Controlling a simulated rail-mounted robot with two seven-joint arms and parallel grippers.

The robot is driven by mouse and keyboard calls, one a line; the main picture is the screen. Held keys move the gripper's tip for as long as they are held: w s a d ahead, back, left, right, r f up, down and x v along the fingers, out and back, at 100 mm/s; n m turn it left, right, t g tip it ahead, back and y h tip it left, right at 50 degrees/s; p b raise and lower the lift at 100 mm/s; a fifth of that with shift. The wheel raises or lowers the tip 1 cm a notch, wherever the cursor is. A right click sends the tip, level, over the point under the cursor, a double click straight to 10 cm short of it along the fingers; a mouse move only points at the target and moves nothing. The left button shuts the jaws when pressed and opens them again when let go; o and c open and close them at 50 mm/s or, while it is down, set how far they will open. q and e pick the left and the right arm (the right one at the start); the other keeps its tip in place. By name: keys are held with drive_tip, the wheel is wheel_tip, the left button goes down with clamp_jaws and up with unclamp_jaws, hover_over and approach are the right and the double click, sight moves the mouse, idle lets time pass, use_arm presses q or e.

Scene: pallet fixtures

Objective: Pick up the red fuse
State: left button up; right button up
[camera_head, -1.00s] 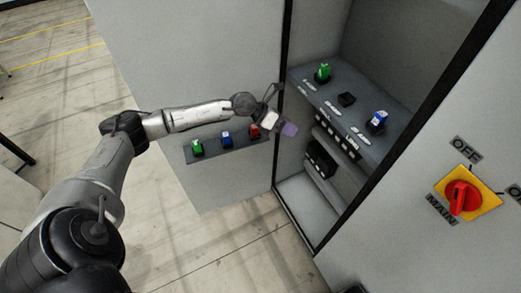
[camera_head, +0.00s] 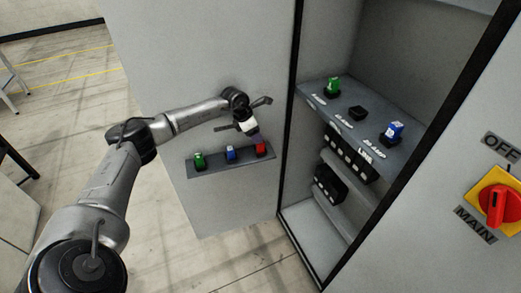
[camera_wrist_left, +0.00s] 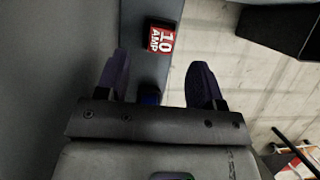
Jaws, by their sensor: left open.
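The red fuse (camera_head: 261,148) stands at the right end of a small grey shelf (camera_head: 210,168) on the cabinet door. In the left wrist view the red fuse (camera_wrist_left: 161,38), labelled 10 AMP, lies beyond the fingertips, roughly between their lines. My left gripper (camera_head: 257,136) is just above the red fuse in the head view. Its two fingers (camera_wrist_left: 158,72) are spread apart with nothing held between them. My right gripper is in neither view.
A blue fuse (camera_head: 230,153) and a green fuse (camera_head: 198,160) stand left of the red one. Inside the open cabinet, a panel (camera_head: 318,96) holds a green fuse (camera_head: 333,86), an empty black socket (camera_head: 358,114) and a blue fuse (camera_head: 394,131). A red main switch (camera_head: 497,205) is at right.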

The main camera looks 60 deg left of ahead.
sight(260, 148)
use_arm(q)
drive_tip(key=shift+b+x, duration=0.7)
drive_tip(key=shift+x, duration=2.4)
drive_tip(key=shift+d, duration=0.1)
drive_tip(key=shift+c, duration=0.2)
drive_tip(key=c, duration=1)
drive_tip(key=shift+r, duration=0.1)
